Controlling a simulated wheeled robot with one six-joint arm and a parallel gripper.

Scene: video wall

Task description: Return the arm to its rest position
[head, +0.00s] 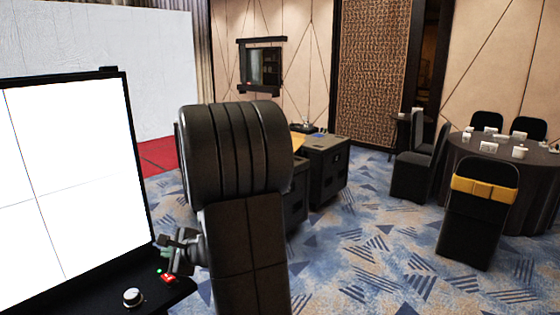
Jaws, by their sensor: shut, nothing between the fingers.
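My arm rises in the middle of the head view, with a thick dark ribbed joint on top and a broad dark link below it. My gripper (166,243) shows as a small grey-green shape at the left of that link. It is shut with nothing in it. It is above the black console ledge (115,303), close to the lower right corner of the white screen (72,190). The red switch (168,278) is just below the gripper. Whether they touch cannot be told. Part of the wrist is hidden behind the arm link.
A silver knob (132,297) sits on the ledge. Black cases (328,172) stand behind my arm. At the right are a round dark table (475,155), a chair with a yellow band (478,225) and other dark chairs. The patterned carpet (385,260) between is clear.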

